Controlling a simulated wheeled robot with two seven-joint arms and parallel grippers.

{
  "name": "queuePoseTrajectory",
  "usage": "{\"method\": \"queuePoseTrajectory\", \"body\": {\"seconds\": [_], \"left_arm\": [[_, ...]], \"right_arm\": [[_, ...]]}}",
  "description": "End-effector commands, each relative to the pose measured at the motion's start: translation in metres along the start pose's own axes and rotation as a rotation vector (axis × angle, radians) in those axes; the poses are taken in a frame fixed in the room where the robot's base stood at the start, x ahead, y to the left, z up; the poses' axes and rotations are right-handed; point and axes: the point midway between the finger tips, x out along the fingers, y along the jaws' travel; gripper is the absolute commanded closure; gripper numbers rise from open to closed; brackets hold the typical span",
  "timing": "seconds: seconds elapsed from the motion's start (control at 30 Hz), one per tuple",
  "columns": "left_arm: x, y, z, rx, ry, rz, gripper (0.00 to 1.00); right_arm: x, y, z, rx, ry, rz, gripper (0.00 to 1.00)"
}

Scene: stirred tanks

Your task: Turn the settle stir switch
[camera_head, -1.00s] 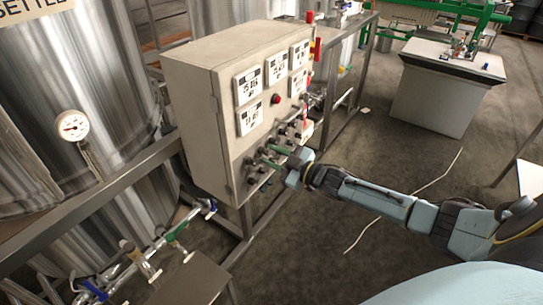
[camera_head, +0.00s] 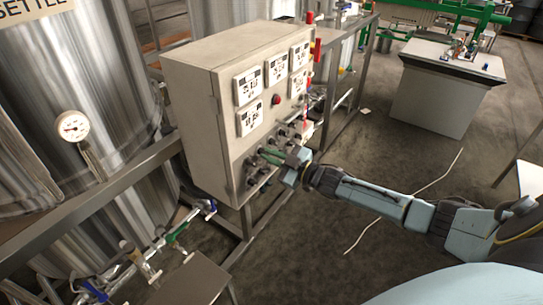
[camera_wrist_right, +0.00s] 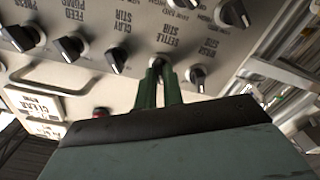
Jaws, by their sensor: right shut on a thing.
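The control panel is a beige box (camera_head: 200,110) on a steel frame, with a row of dark switches low on its front. In the right wrist view, the settle stir switch (camera_wrist_right: 157,62) sits by its "SETTLE STIR" label, mostly hidden behind the fingertips. My right gripper (camera_head: 264,153) reaches the panel from the right. Its two green fingers are shut on the settle stir switch, as the right wrist view (camera_wrist_right: 158,74) shows. The switch's exact angle is hidden. My left gripper is not in view.
The clay stir switch (camera_wrist_right: 117,60) and wash stir switch (camera_wrist_right: 197,76) flank the fingers closely. A red button (camera_head: 276,99) and several displays sit above the switches. A steel tank (camera_head: 60,90) stands left. Open floor lies to the right, before a white cabinet (camera_head: 435,98).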

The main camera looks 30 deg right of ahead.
Motion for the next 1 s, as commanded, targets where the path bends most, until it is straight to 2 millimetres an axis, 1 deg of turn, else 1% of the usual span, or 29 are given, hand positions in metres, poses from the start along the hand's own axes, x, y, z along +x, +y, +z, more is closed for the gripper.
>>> {"method": "queuePoseTrajectory", "body": {"seconds": [0.27,0.6,1.0], "left_arm": [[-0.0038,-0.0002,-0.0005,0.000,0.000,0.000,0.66],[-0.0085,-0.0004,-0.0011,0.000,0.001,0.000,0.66],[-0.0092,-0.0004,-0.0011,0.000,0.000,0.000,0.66]], "right_arm": [[-0.0002,-0.0001,-0.0003,0.135,0.000,-0.001,1.00],[-0.0003,0.0000,0.0000,0.441,0.000,-0.001,1.00],[-0.0005,-0.0005,0.0009,0.797,-0.002,-0.001,1.00]]}}
